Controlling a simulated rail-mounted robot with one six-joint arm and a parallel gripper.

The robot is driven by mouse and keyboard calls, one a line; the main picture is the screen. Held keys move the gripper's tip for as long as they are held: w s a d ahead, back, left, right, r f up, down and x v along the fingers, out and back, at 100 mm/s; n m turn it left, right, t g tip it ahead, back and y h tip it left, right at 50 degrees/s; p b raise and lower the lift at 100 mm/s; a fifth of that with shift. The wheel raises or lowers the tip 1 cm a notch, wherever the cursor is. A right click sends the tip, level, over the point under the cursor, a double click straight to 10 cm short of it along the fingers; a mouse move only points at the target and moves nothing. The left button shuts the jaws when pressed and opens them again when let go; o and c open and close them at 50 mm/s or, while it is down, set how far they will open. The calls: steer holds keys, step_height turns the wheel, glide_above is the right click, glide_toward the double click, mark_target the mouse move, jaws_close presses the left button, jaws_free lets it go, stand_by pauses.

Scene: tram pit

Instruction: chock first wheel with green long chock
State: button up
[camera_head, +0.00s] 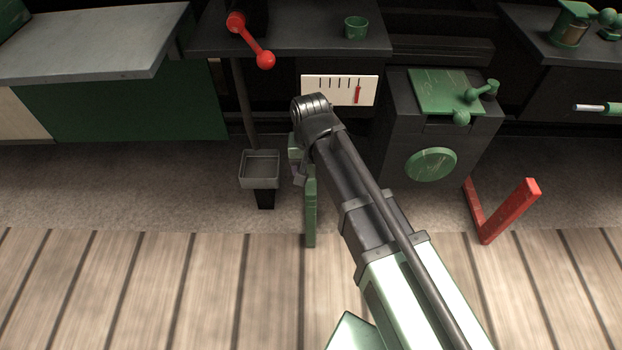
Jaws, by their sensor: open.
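My gripper (300,176) hangs below the bent end of my arm, left of the picture's middle. It is open, though its fingers are small and partly hidden by my arm. A long narrow green bar (311,215) shows just below it, over the edge between the grey floor and the planks. It may be the green long chock. I cannot tell whether the bar touches the gripper or lies between its fingers. No wheel can be clearly made out.
A grey open-topped tray on a post (260,168) stands close left of my gripper. A dark cabinet with a green lid (445,92) stands to the right, beside a red angled bar (512,210). A red-knobbed lever (252,42) sticks out above. The planks (130,290) at left are clear.

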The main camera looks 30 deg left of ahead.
mark_target(312, 189)
step_height(312, 189, down, 11)
steer(key=b, duration=1.1)
steer(key=shift+r, duration=0.1)
steer(key=shift+r, duration=0.1)
steer(key=shift+c, duration=0.5)
jaws_close()
steer(key=shift+w+d, duration=0.1)
steer(key=shift+d, duration=0.05)
